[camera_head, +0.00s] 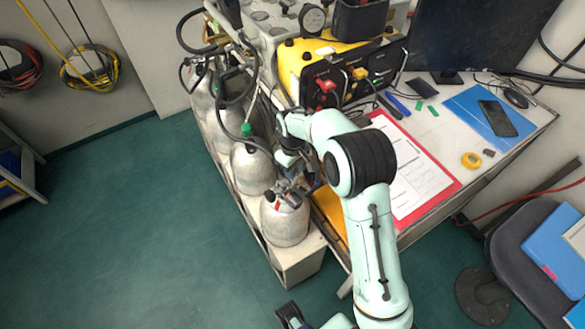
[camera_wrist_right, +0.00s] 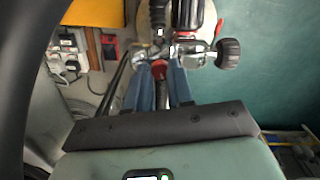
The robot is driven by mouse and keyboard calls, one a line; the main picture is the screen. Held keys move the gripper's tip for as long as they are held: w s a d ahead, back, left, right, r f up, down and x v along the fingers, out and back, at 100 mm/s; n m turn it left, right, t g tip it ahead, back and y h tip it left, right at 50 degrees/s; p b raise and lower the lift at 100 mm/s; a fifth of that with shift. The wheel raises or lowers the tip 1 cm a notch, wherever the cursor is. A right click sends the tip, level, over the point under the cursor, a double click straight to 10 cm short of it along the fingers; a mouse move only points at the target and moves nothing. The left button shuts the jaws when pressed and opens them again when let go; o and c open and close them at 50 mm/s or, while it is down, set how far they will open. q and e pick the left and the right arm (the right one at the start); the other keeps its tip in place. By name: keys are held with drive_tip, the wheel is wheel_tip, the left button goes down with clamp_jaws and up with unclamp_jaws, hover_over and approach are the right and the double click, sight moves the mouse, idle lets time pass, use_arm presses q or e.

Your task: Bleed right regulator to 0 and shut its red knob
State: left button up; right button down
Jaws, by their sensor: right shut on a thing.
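A metal regulator or valve (camera_head: 291,190) tops the nearest grey cylinder (camera_head: 285,223). The wrist view shows its chrome body (camera_wrist_right: 187,50), a black side knob (camera_wrist_right: 229,52) and red-and-black parts above. My right gripper (camera_wrist_right: 160,75) reaches down to this fitting, its two blue fingers shut around a small round red part (camera_wrist_right: 158,69). In the head view my right arm partly hides the grip. No gauge reading is legible.
Several grey cylinders stand in a row in a rack (camera_head: 300,262) left of the bench. Black hoses (camera_head: 235,95) loop above them. A red clipboard (camera_head: 415,170) lies on the bench, with a monitor (camera_head: 470,35) behind. The green floor (camera_head: 130,220) at left is clear.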

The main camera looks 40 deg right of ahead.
use_arm(q)
drive_tip(key=shift+r, duration=0.1)
use_arm(e)
drive_tip(key=m+p, duration=0.2)
drive_tip(key=m, duration=0.3)
drive_tip(key=shift+r+m, duration=0.1)
drive_tip(key=shift+m, duration=0.2)
drive_tip(key=m+p, duration=0.2)
drive_tip(key=m, duration=0.3)
drive_tip(key=m+p, duration=0.2)
drive_tip(key=m, duration=0.3)
drive_tip(key=shift+m+p, duration=0.3)
drive_tip(key=shift+m, duration=0.1)
use_arm(q)
drive_tip(key=w+r+p, duration=0.2)
drive_tip(key=w+r, duration=0.2)
drive_tip(key=r, duration=0.5)
drive_tip(key=shift+w+r+t, duration=0.25)
drive_tip(key=shift+t, duration=0.05)
use_arm(e)
drive_tip(key=shift+m, duration=2.3)
drive_tip(key=c, duration=1)
unclamp_jaws()
